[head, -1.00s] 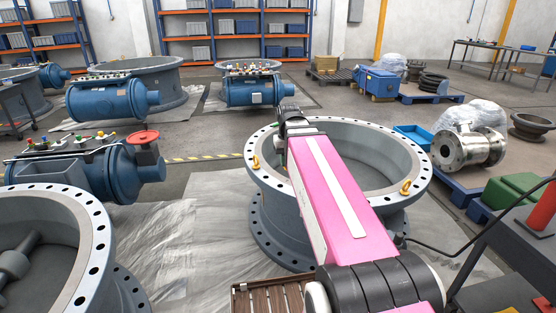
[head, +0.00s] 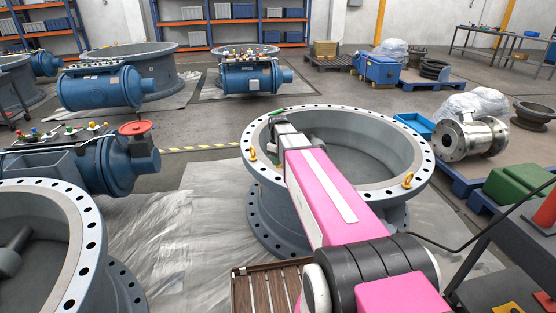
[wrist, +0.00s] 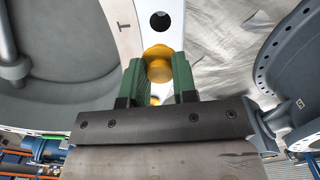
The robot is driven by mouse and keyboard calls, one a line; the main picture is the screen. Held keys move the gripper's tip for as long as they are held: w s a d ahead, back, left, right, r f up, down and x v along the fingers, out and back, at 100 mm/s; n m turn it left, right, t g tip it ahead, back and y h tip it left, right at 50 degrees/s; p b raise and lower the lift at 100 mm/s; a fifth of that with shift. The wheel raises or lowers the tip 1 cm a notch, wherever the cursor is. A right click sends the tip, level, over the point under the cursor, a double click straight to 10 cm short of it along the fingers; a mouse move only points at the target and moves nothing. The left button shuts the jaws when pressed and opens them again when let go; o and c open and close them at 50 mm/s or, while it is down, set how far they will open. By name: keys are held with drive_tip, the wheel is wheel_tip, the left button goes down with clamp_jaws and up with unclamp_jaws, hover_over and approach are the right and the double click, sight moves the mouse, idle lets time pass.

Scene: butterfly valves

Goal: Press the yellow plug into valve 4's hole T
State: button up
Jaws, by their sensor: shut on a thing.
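My gripper (wrist: 158,75) has green fingers and is shut on the yellow plug (wrist: 158,52), whose round end shows between the fingertips in the wrist view. A dark round hole (wrist: 160,21) in the pale flange lies just beyond the plug, with a letter T (wrist: 124,27) beside it. The plug appears apart from this hole. In the head view my arm reaches over the central grey valve (head: 335,113), and my gripper (head: 278,111) is at its far left rim. The plug is hidden there. I cannot read a number on this valve.
Yellow lifting eyes (head: 407,180) stand on the central valve's rim. Another large grey valve (head: 85,215) is at the lower left. A blue actuator with a red handwheel (head: 133,128) stands at left. A wooden slatted crate (head: 262,288) is near my base.

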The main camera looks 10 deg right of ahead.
drive_tip(key=shift+f, duration=2.8)
drive_tip(key=shift+f, duration=1.2)
drive_tip(key=o, duration=1.5)
drive_tip(key=shift+r, duration=2.95)
drive_tip(key=shift+s, duration=0.1)
drive_tip(key=s+f+m, duration=0.2)
drive_tip(key=s+m, duration=0.1)
drive_tip(key=s, duration=0.4)
drive_tip(key=s+f+m, duration=0.2)
drive_tip(key=s+m, duration=0.1)
drive_tip(key=s, duration=0.4)
drive_tip(key=s+f+m, duration=0.2)
drive_tip(key=s+m, duration=0.1)
drive_tip(key=s, duration=0.5)
drive_tip(key=shift+f, duration=0.15)
